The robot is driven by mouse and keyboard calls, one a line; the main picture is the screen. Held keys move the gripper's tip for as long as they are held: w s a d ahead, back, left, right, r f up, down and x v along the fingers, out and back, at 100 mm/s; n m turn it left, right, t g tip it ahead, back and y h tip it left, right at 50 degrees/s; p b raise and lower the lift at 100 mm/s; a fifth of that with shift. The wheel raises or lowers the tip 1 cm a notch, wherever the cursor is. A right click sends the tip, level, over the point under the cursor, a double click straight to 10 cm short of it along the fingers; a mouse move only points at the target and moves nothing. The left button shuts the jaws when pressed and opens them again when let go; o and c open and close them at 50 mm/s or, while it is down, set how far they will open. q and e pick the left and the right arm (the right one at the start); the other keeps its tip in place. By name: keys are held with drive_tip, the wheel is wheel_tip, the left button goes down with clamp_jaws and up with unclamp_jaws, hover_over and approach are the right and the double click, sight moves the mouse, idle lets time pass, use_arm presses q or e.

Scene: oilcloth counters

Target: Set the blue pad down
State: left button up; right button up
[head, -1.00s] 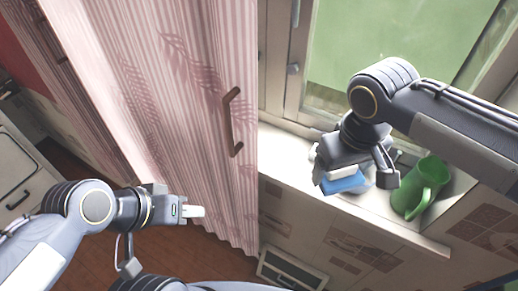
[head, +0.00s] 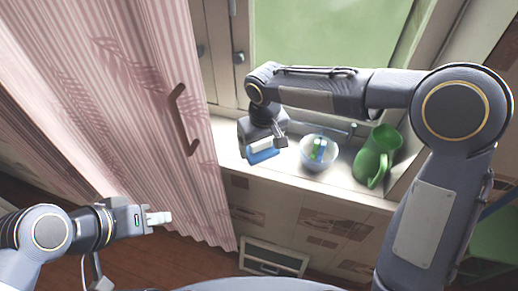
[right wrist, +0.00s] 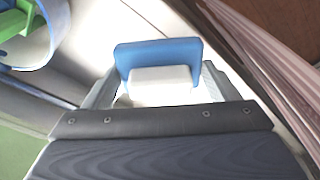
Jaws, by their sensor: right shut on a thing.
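The blue pad (head: 263,155) is in my right gripper (head: 262,146), at the left part of the window sill in the head view. In the right wrist view the blue pad (right wrist: 158,53) shows with a white block-like part (right wrist: 160,84) in front of it, between the two fingers. The right gripper is shut on it. Whether the pad touches the sill cannot be told. My left gripper (head: 158,218) is at the lower left, in front of the pink curtain and away from the sill; its fingers look close together, with no gap clear.
A white bowl (head: 319,161) with blue and green things in it stands on the sill (head: 345,185), right of my right gripper. A green jug (head: 375,158) stands further right.

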sight(259, 152)
drive_tip(key=shift+w+a+f, duration=0.2)
drive_tip(key=shift+w+f, duration=0.05)
drive_tip(key=shift+f, duration=0.25)
wheel_tip(259, 152, down, 3)
drive_tip(key=o, duration=0.8)
drive_tip(key=r, duration=0.7)
drive_tip(key=s+r, duration=0.1)
drive_tip(key=r, duration=0.3)
drive_tip(key=shift+s+d+r, duration=0.1)
drive_tip(key=shift+d+r, duration=0.15)
drive_tip(key=shift+d, duration=0.05)
drive_tip(key=shift+r, duration=0.25)
drive_tip(key=shift+s+d+r, duration=0.1)
drive_tip(key=shift+d, duration=0.1)
drive_tip(key=s+d+r+m+t+y, duration=0.1)
drive_tip(key=s+d+m, duration=0.1)
drive_tip(key=s+d, duration=0.45)
drive_tip(key=s+d+r+m+t+y, duration=0.1)
drive_tip(key=s+d, duration=0.3)
drive_tip(key=d, duration=0.5)
drive_tip(key=s+d+f+m, duration=0.1)
drive_tip(key=s, duration=0.3)
drive_tip(key=s+d+f+m+t, duration=0.1)
drive_tip(key=s+f, duration=0.1)
drive_tip(key=s, duration=0.2)
drive_tip(key=s+d+f+m+t+y, duration=0.1)
drive_tip(key=s+d+f+m, duration=0.1)
drive_tip(key=s, duration=0.2)
